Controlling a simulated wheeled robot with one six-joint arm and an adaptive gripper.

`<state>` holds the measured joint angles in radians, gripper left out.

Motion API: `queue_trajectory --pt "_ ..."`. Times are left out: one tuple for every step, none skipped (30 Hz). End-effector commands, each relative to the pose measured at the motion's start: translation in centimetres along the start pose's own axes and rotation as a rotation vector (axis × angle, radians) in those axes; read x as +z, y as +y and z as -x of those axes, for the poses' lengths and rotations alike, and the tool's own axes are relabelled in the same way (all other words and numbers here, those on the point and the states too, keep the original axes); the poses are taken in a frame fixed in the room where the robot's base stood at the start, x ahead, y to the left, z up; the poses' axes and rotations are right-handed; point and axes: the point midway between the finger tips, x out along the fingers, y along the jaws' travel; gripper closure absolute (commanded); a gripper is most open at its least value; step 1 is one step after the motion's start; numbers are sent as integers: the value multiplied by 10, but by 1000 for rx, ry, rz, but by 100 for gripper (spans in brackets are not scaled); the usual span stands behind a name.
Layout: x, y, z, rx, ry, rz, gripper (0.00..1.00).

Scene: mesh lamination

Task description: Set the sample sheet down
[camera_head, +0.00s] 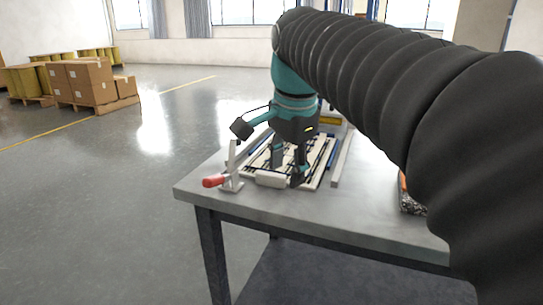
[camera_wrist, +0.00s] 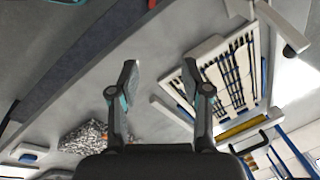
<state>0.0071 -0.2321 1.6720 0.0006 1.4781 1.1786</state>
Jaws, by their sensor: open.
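My gripper (camera_head: 288,168) is over the near end of a pale board (camera_head: 314,180) with dark strips on the table. In the wrist view my gripper (camera_wrist: 160,78) has its two fingers well apart with nothing between them. The pale board (camera_wrist: 188,88) with its dark strips (camera_wrist: 232,75) shows to the right of the fingers. No separate sample sheet can be told apart from this striped board. My gripper hides part of the board in the head view, and contact between them cannot be told.
A pale rail (camera_head: 342,160) runs along the right. A grey speckled pile (camera_wrist: 85,137) lies on the grey table (camera_head: 290,208).

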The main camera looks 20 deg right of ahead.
Motion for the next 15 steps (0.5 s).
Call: queue_trajectory --pt "-7 -18 8 24 -8 -105 52" --pt "-10 -26 14 38 -12 -175 52" --pt "-14 -36 20 59 -16 -266 52" --pt "-17 -44 24 75 -17 -334 52" --pt "-20 -51 28 90 -17 -401 52" --pt "-23 -60 32 111 -16 -487 52" --pt "-26 -66 35 126 -15 -549 52" --pt "-28 -71 38 139 -12 -608 52" --pt "-30 -78 41 157 -8 -681 52" --pt "-32 -82 43 168 -4 -731 52" --pt "-33 -87 45 179 0 -776 52" --pt "-34 -91 47 192 5 -831 52" --pt "-35 -94 48 201 9 -868 52" --pt "-36 -96 49 208 13 -900 52" --pt "-37 -98 50 217 17 -936 52"
